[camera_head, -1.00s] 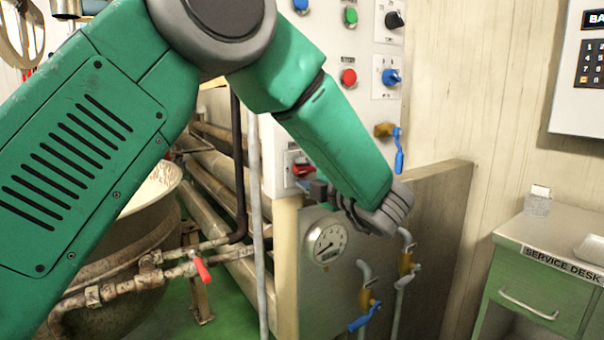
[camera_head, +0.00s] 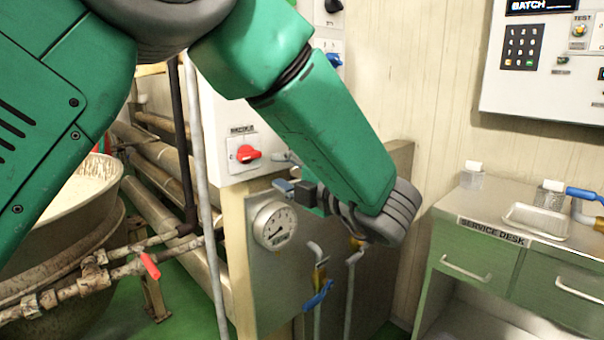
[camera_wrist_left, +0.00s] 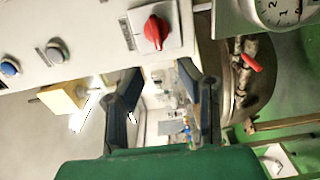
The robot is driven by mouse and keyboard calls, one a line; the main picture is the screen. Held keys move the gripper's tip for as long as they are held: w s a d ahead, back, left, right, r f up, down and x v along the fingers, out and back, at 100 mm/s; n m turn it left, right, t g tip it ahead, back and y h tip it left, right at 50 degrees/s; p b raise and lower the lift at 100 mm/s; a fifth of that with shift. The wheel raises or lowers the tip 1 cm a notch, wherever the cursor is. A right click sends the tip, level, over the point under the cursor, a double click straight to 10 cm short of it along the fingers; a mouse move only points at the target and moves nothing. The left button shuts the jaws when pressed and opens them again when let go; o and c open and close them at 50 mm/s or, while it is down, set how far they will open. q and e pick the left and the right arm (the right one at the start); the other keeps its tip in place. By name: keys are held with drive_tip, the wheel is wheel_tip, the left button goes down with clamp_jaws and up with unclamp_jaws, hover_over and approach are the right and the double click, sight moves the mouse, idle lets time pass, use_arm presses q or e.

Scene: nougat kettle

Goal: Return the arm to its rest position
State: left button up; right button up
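My left arm (camera_head: 325,125) is green and reaches in from the left, across the upper middle of the head view. Its left gripper (camera_head: 285,173) points left, in front of the control cabinet and close to the red rotary switch (camera_head: 248,154). In the left wrist view the gripper's (camera_wrist_left: 163,100) two dark fingers stand apart with nothing between them. The red switch (camera_wrist_left: 155,32) shows above the fingers there. Whether a finger touches the cabinet is unclear. My right gripper is out of view.
A round gauge (camera_head: 274,225) and a blue-handled valve (camera_head: 318,296) sit below the arm. A large kettle (camera_head: 75,215) with a red-handled valve (camera_head: 150,265) stands left. The service desk (camera_head: 470,205) is right, under a batch panel (camera_head: 530,85). Bare wall lies between.

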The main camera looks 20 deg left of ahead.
use_arm(q)
drive_tip(key=f+m+t+h, duration=0.1)
drive_tip(key=f+m+h, duration=0.1)
drive_tip(key=f+m, duration=0.2)
drive_tip(key=w+a+f+m+t+h+p, duration=0.1)
drive_tip(key=f+m+t+h, duration=0.1)
drive_tip(key=f+m, duration=0.3)
drive_tip(key=w+f+m+t+h+p, duration=0.1)
drive_tip(key=f+m+t+h, duration=0.1)
drive_tip(key=f+m, duration=0.3)
drive_tip(key=shift+w+a+f+h, duration=0.1)
drive_tip(key=shift+a+f+h, duration=0.1)
drive_tip(key=shift+f, duration=0.6)
drive_tip(key=shift+w+a+f+h, duration=0.1)
drive_tip(key=shift+a+f+h, duration=0.1)
drive_tip(key=shift+f, duration=0.6)
drive_tip(key=s+f+m+g+h+p, duration=0.3)
drive_tip(key=s+f+m+g+h, duration=0.4)
drive_tip(key=s+f+m, duration=1.1)
drive_tip(key=s+f+g+h, duration=0.1)
drive_tip(key=s+f+g, duration=0.1)
drive_tip(key=s, duration=0.7)
drive_tip(key=s+f+g+h, duration=0.1)
drive_tip(key=s+f+g, duration=0.1)
drive_tip(key=s+f, duration=0.3)
drive_tip(key=s, duration=0.4)
drive_tip(key=shift+s+d+h, duration=0.2)
drive_tip(key=shift+h, duration=0.2)
